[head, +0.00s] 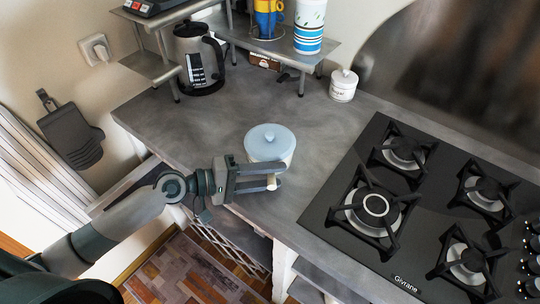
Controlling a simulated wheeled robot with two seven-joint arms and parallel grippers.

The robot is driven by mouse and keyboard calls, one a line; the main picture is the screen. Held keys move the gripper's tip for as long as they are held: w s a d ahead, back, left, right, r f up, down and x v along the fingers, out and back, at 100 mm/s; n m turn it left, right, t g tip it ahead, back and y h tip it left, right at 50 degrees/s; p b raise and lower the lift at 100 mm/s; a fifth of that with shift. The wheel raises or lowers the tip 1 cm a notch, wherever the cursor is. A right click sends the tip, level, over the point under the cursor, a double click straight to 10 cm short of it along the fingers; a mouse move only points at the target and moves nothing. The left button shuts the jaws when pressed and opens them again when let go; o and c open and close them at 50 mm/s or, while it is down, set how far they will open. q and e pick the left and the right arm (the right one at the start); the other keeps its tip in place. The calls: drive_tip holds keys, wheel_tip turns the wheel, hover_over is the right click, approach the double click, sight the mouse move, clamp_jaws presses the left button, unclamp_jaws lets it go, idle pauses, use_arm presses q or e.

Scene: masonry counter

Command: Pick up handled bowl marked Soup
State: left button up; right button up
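A white bowl with a pale blue lid (269,143) and a round knob on top stands upright on the grey counter, left of the hob. I cannot read any marking on it from here. My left gripper (272,176) is at the bowl's near side, its fingers pointing right and a gap showing between them. A small whitish piece, perhaps the bowl's handle, shows at the fingertips. Whether the fingers touch it I cannot tell. The bowl's lower near side is partly hidden by the gripper. My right gripper is not in view.
A black gas hob (320,215) fills the right side. A white lidded jar (343,86) stands behind the bowl. A kettle (199,62) and a metal shelf (330,47) with cups stand at the back. Counter left of the bowl is clear.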

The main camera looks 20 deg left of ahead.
use_arm(q)
clamp_jaws()
drive_tip(key=shift+r, duration=0.1)
drive_tip(key=shift+r, duration=0.1)
drive_tip(key=shift+r, duration=0.45)
drive_tip(key=r, duration=0.3)
drive_tip(key=shift+d+r, duration=0.2)
drive_tip(key=s+d+r, duration=0.4)
drive_tip(key=d+r, duration=0.2)
drive_tip(key=d, duration=0.4)
drive_tip(key=shift+d+r+p, duration=0.25)
drive_tip(key=shift+p, duration=0.2)
drive_tip(key=shift+s, duration=0.1)
